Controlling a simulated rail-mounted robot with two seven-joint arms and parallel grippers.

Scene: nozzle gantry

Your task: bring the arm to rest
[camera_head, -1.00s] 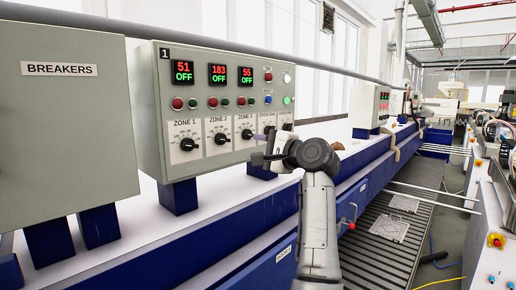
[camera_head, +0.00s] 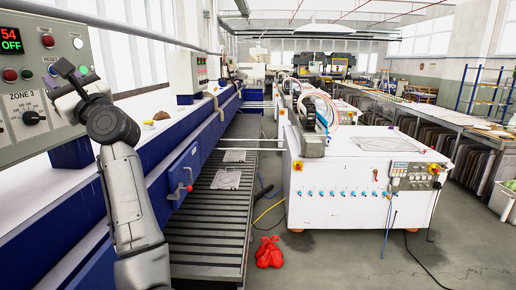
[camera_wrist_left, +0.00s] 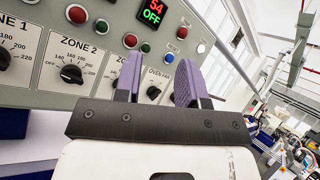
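My left gripper (camera_head: 74,71) is at the far left in the head view, in front of the grey control panel (camera_head: 18,81). In the left wrist view its two purple fingers (camera_wrist_left: 158,82) stand apart with nothing between them. The OVEN FAN knob (camera_wrist_left: 153,92) shows between the fingers, behind them; I cannot tell how far. The ZONE 2 knob (camera_wrist_left: 71,74) lies left of the fingers, clear of them. A display (camera_wrist_left: 153,12) above reads 54 OFF. Part of the ZONE 3 dial is hidden by a finger. My right gripper is in neither view.
A slatted conveyor (camera_head: 209,230) runs beside the blue machine base (camera_head: 160,167). A white machine cabinet (camera_head: 345,200) stands centre right. A red cloth-like object (camera_head: 269,252) lies on the floor. Open grey floor spreads at the front.

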